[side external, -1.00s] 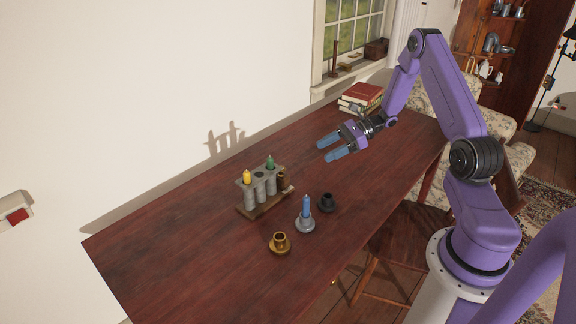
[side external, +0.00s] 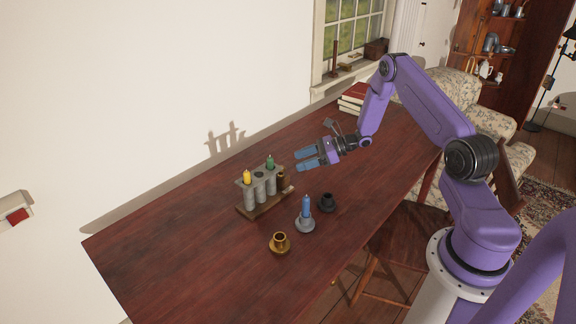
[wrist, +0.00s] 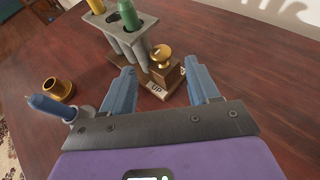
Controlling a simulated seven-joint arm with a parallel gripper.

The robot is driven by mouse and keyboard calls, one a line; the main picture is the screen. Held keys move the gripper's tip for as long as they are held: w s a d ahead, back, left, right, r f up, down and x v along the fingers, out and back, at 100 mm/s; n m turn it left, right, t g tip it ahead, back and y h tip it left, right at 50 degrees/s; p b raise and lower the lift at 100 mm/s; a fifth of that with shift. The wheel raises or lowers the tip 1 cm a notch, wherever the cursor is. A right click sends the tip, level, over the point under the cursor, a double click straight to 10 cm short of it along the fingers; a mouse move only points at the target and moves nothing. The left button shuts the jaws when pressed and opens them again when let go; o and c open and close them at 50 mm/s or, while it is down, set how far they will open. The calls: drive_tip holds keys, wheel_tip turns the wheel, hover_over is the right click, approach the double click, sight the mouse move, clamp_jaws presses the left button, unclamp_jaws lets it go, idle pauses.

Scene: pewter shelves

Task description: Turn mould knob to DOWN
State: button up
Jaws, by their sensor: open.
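The candle mould (side external: 262,190) is a grey rack of tubes on a wooden base, with a yellow candle (side external: 247,177) and a green candle (side external: 270,162) in its top. Its brass knob (wrist: 161,54) is at the near end of the mould in the wrist view, above a wooden block with a plate reading "UP" (wrist: 157,89). The knob also shows small in the side view (side external: 282,179). My gripper (side external: 306,159) is open and empty, to the right of the mould and apart from it. In the wrist view its fingers (wrist: 163,88) point toward the knob end, one to each side.
A blue candle (side external: 306,206) stands in a grey holder (side external: 305,225) in front of the mould. A dark holder (side external: 327,203) and a brass holder (side external: 280,244) stand beside it. Books (side external: 357,97) lie at the back. The table's left part is clear.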

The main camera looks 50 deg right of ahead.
drive_tip(key=x, duration=0.5)
drive_tip(key=shift+w+a, duration=0.25)
drive_tip(key=c, duration=1)
drive_tip(key=shift+c, duration=0.2)
drive_tip(key=shift+d+n+y, duration=0.1)
drive_tip(key=shift+n+y, duration=0.2)
drive_tip(key=n+g+y, duration=0.2)
drive_tip(key=n+g, duration=0.1)
drive_tip(key=shift+w+d, duration=0.15)
drive_tip(key=shift+w, duration=0.2)
drive_tip(key=shift+w+d+n+g+y, duration=0.15)
drive_tip(key=shift+n+g+y, duration=0.45)
drive_tip(key=shift+n+g, duration=0.95)
drive_tip(key=shift+w+n+g, duration=0.2)
drive_tip(key=shift+n+g, duration=0.35)
drive_tip(key=shift+g, duration=0.4)
